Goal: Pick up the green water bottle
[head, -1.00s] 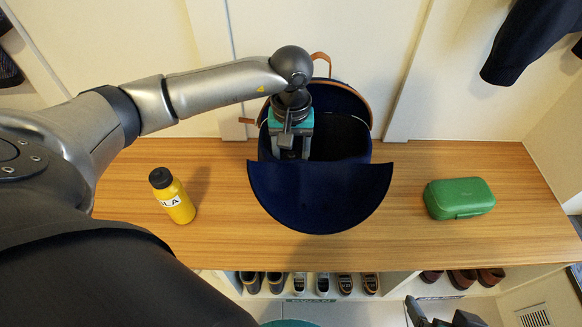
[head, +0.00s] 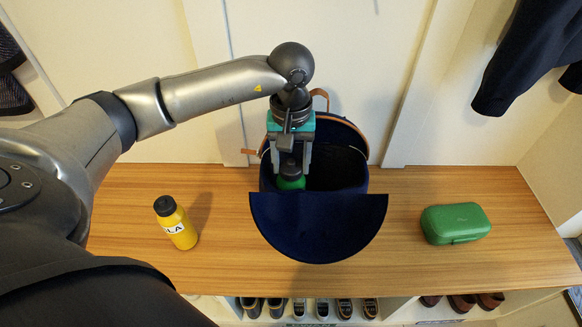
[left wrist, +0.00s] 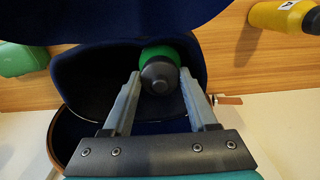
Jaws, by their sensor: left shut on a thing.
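The green water bottle (head: 291,184) has a dark cap and stands inside the open dark blue backpack (head: 318,230). Only its top shows in the head view; its lower part is hidden by the bag's front flap. My left gripper (head: 290,172) reaches down into the bag's opening and is shut on the bottle near its cap. In the left wrist view the bottle (left wrist: 160,68) shows between the two fingers, cap toward the camera. My right gripper is not in the head view now.
A yellow bottle (head: 176,223) with a black cap stands on the wooden bench (head: 225,270) left of the bag. A green lunch box (head: 455,223) lies to the right. Shoes (head: 345,307) sit in cubbies below. A dark garment (head: 530,55) hangs at the upper right.

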